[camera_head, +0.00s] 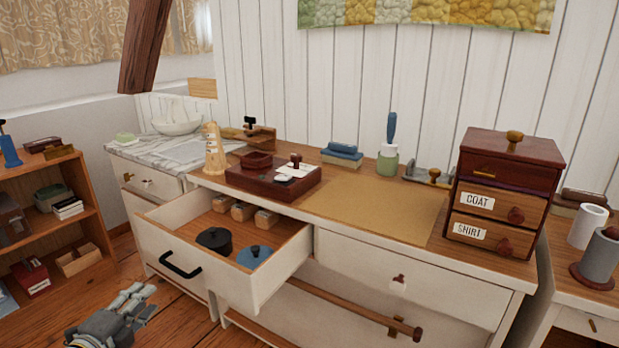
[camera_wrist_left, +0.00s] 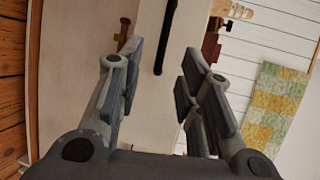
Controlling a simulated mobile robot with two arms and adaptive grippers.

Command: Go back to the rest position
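My left gripper (camera_head: 136,300) is at the lower left of the head view, above the wooden floor and in front of the white dresser. The left wrist view shows its two fingers (camera_wrist_left: 158,68) apart with nothing held between them. The dresser's upper left drawer (camera_head: 222,284) is pulled open, and its black handle (camera_head: 180,268) is apart from the gripper. The handle also shows beyond the fingers in the left wrist view (camera_wrist_left: 164,38). My right gripper is in neither view.
The drawer holds a black lidded pot (camera_head: 214,241), a blue lidded thing (camera_head: 254,257) and several small wooden blocks (camera_head: 243,211). A labelled drawer box (camera_head: 503,190) stands on the dresser top. An open shelf (camera_head: 95,222) is at the left.

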